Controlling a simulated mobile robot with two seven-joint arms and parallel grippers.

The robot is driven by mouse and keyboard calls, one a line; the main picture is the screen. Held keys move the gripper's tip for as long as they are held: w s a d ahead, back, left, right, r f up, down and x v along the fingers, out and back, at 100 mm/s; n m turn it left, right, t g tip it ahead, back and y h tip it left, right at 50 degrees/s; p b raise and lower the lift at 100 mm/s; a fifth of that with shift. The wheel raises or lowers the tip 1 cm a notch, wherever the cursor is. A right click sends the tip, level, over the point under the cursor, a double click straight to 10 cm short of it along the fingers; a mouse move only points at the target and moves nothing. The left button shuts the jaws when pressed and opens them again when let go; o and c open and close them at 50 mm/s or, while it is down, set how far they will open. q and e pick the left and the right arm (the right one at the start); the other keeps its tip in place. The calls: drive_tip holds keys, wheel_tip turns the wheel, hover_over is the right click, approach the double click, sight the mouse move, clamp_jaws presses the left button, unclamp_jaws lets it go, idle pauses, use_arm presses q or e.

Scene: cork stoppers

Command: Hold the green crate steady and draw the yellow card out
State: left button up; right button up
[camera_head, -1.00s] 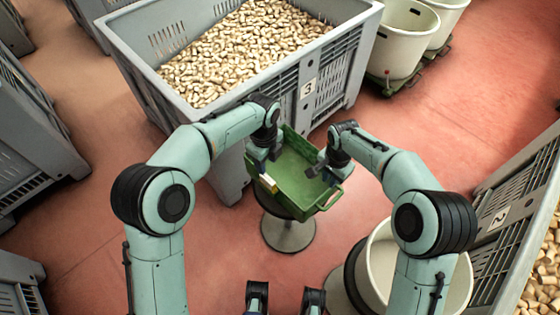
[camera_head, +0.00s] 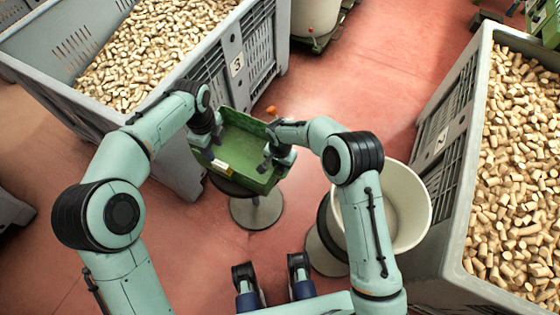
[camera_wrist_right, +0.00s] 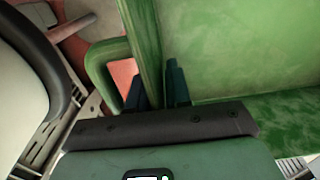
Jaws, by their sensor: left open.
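The green crate (camera_head: 240,125) stands on a round grey stool, tilted in the picture. A small pale yellowish card (camera_head: 221,166) shows at the crate's near left wall; its details are too small to tell. My left gripper (camera_head: 211,149) is open at the crate's left end, close to the card. My right gripper (camera_head: 267,160) is at the crate's right end. In the right wrist view the crate's green wall (camera_wrist_right: 147,45) runs between the two dark fingers (camera_wrist_right: 157,88), which are close on both sides of it. The card is not visible there.
The stool (camera_head: 258,212) stands on red floor. A big grey bin of corks (camera_head: 235,67) is behind at left, another (camera_head: 442,140) at right. A white tub (camera_head: 418,205) stands right of the stool. Open floor (camera_head: 365,80) lies behind the crate.

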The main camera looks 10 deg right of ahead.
sight(220, 163)
clamp_jaws()
idle(1.4)
use_arm(q)
drive_tip(key=shift+o, duration=0.8)
drive_tip(key=shift+a+r+m, duration=0.1)
drive_tip(key=shift+r+m, duration=0.65)
drive_tip(key=shift+m, duration=0.05)
wheel_tip(220, 163, down, 12)
drive_tip(key=shift+r, duration=0.1)
